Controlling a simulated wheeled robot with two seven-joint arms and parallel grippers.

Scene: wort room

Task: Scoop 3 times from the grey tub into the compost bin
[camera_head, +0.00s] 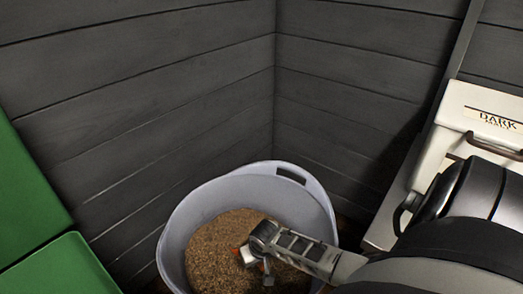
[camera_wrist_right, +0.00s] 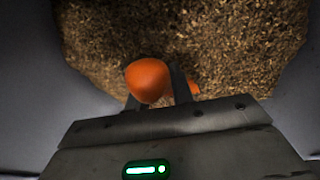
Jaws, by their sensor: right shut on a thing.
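The grey tub (camera_head: 178,232) stands in the corner, holding brown grain (camera_head: 222,240); the grain fills much of the right wrist view (camera_wrist_right: 200,45). My right gripper (camera_head: 256,262) reaches down into the tub from the right, over the grain. It is shut on an orange scoop (camera_wrist_right: 147,80), whose rounded end shows between the fingers in the right wrist view. In the head view the scoop is mostly hidden by the gripper. I cannot tell whether it touches the grain or holds any. My left gripper is not in view. No compost bin can be identified for certain.
Green panels or lids (camera_head: 62,268) are at the left edge. A white box with a "DARK" label (camera_head: 485,112) stands at the right, beside my arm. Dark plank walls (camera_head: 200,80) meet behind the tub.

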